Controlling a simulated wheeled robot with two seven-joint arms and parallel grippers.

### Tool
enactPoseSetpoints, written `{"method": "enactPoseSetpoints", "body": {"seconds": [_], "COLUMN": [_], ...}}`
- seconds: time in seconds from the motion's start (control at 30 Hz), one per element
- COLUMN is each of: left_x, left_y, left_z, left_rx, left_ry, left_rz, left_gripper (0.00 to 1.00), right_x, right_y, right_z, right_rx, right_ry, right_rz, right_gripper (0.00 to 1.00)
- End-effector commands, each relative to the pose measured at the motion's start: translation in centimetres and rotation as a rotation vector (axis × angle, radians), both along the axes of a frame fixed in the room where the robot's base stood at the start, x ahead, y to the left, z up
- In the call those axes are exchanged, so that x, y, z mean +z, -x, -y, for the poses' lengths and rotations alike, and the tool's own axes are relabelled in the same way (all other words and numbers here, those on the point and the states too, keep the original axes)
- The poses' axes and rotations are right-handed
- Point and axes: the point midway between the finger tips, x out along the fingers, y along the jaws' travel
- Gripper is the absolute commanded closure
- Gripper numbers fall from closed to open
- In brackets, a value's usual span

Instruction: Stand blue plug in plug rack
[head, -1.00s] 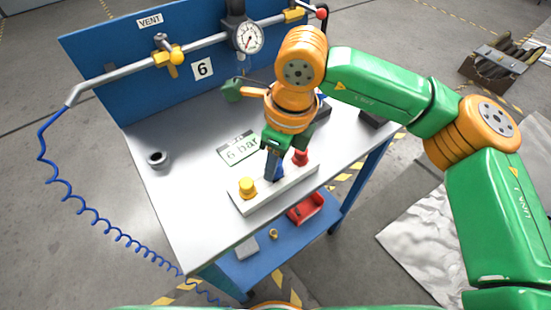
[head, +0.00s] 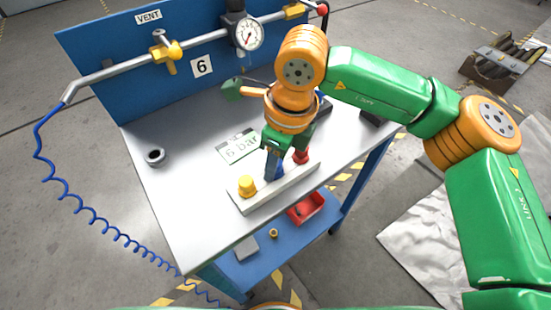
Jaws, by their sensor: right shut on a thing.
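The plug rack (head: 259,195) is a long pale block near the front edge of the bench. A yellow plug (head: 246,186) stands at its left end and a red plug (head: 301,157) toward its right end. The blue plug (head: 280,172) shows as a small patch of blue at the rack's middle, between them. My right gripper (head: 273,172) points down there and is shut on the blue plug, which its fingers mostly hide. I cannot tell whether the plug's foot is seated in the rack. My left gripper is not in view.
The grey bench top (head: 185,195) is clear at left except for a dark ring (head: 155,157). A "6 bar" card (head: 238,148) lies behind the rack. A blue back panel carries a pipe and gauge (head: 247,34).

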Motion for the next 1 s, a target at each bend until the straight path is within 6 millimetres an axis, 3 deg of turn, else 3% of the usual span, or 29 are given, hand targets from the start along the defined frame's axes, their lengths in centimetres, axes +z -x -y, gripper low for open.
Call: {"method": "enactPoseSetpoints", "body": {"seconds": [0.17, 0.2, 0.3, 0.53, 0.63, 0.67, 1.0], "left_x": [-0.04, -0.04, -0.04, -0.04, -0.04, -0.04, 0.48], "left_y": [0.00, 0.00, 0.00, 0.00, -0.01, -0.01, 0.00], "left_z": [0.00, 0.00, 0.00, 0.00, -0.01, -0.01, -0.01], "left_rx": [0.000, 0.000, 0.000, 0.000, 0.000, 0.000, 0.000], "left_ry": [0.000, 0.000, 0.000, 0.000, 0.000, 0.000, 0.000], "left_rz": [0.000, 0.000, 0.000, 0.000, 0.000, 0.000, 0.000], "left_gripper": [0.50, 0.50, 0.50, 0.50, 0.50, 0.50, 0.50], "right_x": [-0.03, -0.03, -0.03, -0.03, -0.03, -0.03, 0.63], "right_y": [0.00, 0.00, 0.00, 0.00, 0.00, 0.00, 0.00], "right_z": [0.00, 0.00, 0.00, 0.00, 0.00, 0.00, -0.01], "right_rx": [0.000, 0.000, 0.000, 0.000, 0.000, 0.000, 0.000], "right_ry": [0.000, 0.000, 0.000, 0.000, 0.000, 0.000, 0.000], "right_rz": [0.000, 0.000, 0.000, 0.000, 0.000, 0.000, 0.000], "right_gripper": [1.00, 0.56, 0.29, 0.27, 0.03, 0.00, 0.00]}}
